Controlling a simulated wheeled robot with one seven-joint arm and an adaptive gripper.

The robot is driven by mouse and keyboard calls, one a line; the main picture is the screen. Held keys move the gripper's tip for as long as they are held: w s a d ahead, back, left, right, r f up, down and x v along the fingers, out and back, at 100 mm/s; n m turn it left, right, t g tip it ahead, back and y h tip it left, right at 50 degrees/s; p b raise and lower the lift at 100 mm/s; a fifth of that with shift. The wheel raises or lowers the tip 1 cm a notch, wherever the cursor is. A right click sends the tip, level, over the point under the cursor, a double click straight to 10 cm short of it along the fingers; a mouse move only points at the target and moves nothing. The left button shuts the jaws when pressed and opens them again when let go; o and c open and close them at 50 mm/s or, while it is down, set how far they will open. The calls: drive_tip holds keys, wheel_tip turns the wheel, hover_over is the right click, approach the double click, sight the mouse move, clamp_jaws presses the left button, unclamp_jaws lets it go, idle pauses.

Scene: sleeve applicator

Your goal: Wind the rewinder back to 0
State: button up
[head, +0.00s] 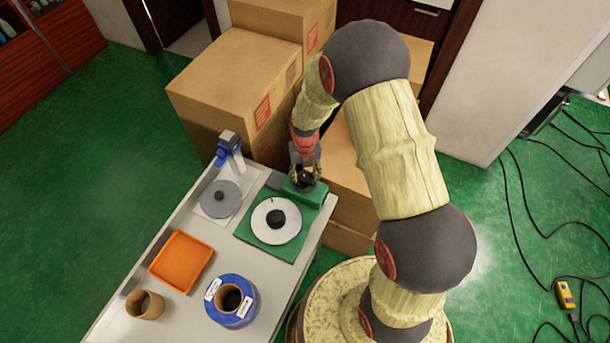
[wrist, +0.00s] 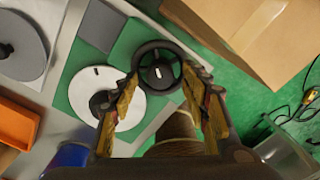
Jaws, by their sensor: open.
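The rewinder has a green base (head: 242,232) with a white disc (head: 258,218) and a black hub (head: 276,218) on it. The disc also shows in the wrist view (wrist: 125,85), with a small dark mark near its top. A black handwheel (wrist: 141,54) sits on the green block (head: 312,195) at the rewinder's back right; a short white mark shows near its middle. My gripper (head: 305,172) is over the handwheel. In the wrist view my gripper (wrist: 162,82) is open, its fingers on either side of the wheel's near part. I cannot tell whether they touch it.
A grey disc (head: 221,199) with a blue-topped stand (head: 229,143) is left of the rewinder. An orange tray (head: 181,261), a cardboard tube (head: 145,305) and a blue roll (head: 215,311) stand nearer on the table. Cardboard boxes (head: 230,80) crowd behind the table.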

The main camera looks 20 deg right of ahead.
sight(305, 177)
wheel_tip(305, 177, up, 11)
drive_tip(key=shift+r, duration=0.15)
idle(0.4)
